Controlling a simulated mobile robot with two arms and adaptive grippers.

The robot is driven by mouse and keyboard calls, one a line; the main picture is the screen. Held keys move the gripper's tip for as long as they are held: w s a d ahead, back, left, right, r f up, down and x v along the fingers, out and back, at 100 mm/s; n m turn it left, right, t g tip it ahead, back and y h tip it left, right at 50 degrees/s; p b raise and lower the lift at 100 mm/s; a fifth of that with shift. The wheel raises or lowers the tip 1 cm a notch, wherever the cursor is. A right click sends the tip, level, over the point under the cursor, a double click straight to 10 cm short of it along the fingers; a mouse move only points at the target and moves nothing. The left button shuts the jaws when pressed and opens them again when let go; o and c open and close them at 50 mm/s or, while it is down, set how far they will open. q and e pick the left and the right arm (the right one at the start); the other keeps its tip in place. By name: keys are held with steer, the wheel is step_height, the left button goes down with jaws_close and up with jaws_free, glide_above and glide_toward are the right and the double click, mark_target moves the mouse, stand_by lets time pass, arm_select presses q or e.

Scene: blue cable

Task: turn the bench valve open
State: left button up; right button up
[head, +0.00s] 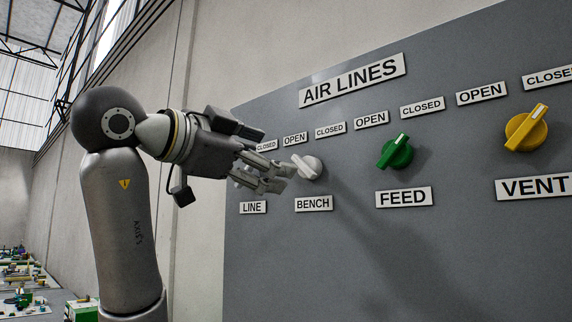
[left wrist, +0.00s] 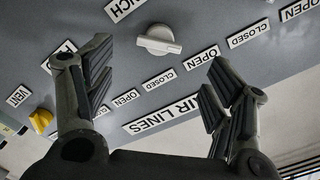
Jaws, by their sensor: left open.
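The bench valve (head: 308,167) is a white knob on the grey panel, above the BENCH label (head: 313,203). Its ridge tilts up and left, toward the OPEN label (head: 295,139) rather than the CLOSED label (head: 330,130). My left gripper (head: 272,178) is open just left of it in the head view, its fingertips near the knob. In the left wrist view the knob (left wrist: 158,40) lies beyond the open, empty fingers (left wrist: 158,82), with clear space around it. The line valve is mostly hidden behind my gripper. My right gripper is not in view.
A green FEED knob (head: 396,151) and a yellow VENT knob (head: 526,128) are on the panel (head: 440,260) to the right, both ridges tilted up and right. The AIR LINES sign (head: 353,80) is above. The panel front below the labels is clear.

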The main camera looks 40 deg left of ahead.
arm_select(q)
steer(key=shift+s+a, duration=0.1)
steer(key=shift+s, duration=1.4)
